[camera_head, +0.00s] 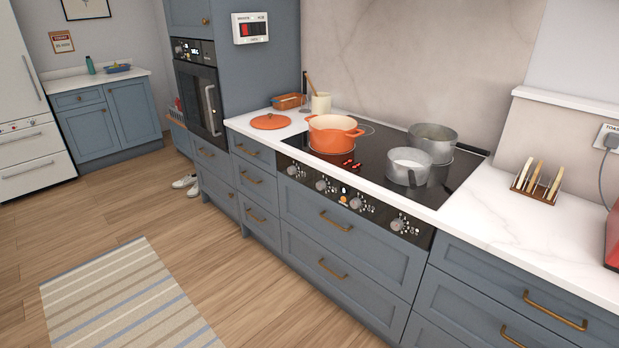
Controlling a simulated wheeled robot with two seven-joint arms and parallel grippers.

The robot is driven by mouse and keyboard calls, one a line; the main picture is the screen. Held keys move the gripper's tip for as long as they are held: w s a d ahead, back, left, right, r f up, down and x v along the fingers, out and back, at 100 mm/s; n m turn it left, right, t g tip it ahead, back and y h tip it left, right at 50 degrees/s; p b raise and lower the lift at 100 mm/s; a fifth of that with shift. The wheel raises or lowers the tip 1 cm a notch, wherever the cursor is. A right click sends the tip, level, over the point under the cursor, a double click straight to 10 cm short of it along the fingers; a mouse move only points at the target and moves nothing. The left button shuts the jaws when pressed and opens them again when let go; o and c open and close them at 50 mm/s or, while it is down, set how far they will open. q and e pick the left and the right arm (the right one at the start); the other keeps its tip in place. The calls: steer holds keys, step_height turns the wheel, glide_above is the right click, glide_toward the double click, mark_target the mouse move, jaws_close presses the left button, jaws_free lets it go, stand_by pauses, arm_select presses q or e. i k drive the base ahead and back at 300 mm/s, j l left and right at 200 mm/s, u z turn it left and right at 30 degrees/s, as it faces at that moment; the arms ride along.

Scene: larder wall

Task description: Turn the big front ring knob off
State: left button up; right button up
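A black glass cooktop (455,178) is set in the white counter. Its dark front panel (375,211) carries a row of several silver knobs, including a far-left knob (292,170), a second knob (321,185), a third knob (356,203) and a far-right knob (398,224). A small orange glow (343,199) shows on the panel beside the third knob. Red marks (348,163) are lit on the glass near the front. The knob labels are too small to read, so I cannot tell which serves the big front ring. Neither gripper is in view.
An orange pot (334,134), a grey pan (433,141) and a pan with pale contents (408,165) stand on the cooktop. An orange lid (270,121) lies on the counter at left. A striped rug (128,296) covers some floor; the floor before the drawers is clear.

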mark_target(321, 184)
steer(key=i+j, duration=0.2)
steer(key=i, duration=0.4)
steer(key=i+j, duration=0.2)
steer(key=i, duration=0.4)
steer(key=i+j+u, duration=0.1)
steer(key=i, duration=0.5)
steer(key=i+j, duration=0.2)
steer(key=i, duration=0.4)
